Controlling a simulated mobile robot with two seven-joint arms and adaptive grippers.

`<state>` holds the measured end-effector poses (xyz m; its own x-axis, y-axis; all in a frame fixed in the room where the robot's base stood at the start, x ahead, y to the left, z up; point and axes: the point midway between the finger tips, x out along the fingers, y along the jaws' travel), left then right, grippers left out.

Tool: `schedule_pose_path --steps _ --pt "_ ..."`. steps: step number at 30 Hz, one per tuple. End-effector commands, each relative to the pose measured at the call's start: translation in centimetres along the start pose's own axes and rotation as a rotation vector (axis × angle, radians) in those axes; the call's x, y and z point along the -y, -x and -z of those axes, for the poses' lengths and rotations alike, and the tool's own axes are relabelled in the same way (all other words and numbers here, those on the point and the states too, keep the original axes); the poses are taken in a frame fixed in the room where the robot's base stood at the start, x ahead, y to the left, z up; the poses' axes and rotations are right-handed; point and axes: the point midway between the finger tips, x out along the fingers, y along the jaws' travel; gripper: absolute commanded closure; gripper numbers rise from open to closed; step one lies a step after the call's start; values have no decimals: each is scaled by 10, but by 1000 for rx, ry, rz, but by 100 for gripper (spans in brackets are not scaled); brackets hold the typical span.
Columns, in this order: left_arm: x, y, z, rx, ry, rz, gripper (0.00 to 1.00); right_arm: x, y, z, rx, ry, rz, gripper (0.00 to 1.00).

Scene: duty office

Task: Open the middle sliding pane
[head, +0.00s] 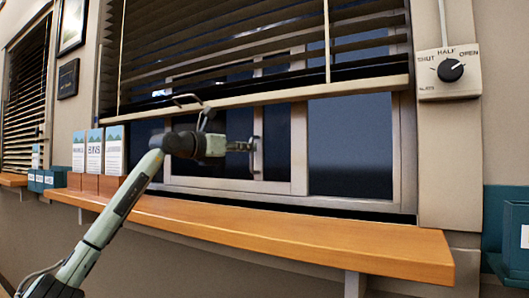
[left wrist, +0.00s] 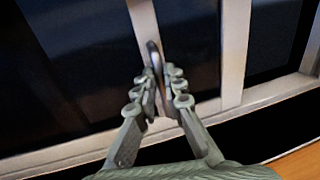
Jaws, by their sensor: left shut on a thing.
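The sliding window stands behind a wooden sill. The pane in its middle has dark glass (head: 238,122) and a pale upright stile (left wrist: 144,22) with a slim dark bar handle (head: 257,156). My left gripper (head: 242,146) reaches in from the left and is shut on this handle. In the left wrist view the fingers (left wrist: 160,88) stand on both sides of the handle (left wrist: 153,56), whose lower part they hide. To the right of the handle are a strip of dark glass and a second pale upright (left wrist: 235,50). My right gripper is not in view.
A slatted blind (head: 230,45) hangs half lowered, its bottom rail (head: 300,93) above my gripper. Leaflet holders (head: 95,184) stand on the left of the wooden sill (head: 270,228). A dial box (head: 448,73) is on the right wall. The sill's right part is clear.

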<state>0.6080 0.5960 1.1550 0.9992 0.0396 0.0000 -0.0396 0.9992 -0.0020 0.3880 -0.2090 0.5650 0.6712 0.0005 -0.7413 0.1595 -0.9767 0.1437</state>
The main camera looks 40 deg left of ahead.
Motion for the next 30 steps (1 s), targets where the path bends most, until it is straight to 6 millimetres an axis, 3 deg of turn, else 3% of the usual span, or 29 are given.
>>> schedule_pose_path --steps 3,9,24,25,30 --pt "-27 5 0 -1 2 -7 100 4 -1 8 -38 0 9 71" --pt "-51 10 -1 0 0 -5 100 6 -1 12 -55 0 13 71" --pt "-58 12 -1 0 -1 -2 100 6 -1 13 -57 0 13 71" --pt "-58 12 -1 0 -1 -3 89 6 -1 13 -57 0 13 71" --pt "-58 11 -1 0 0 -2 69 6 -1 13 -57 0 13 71"
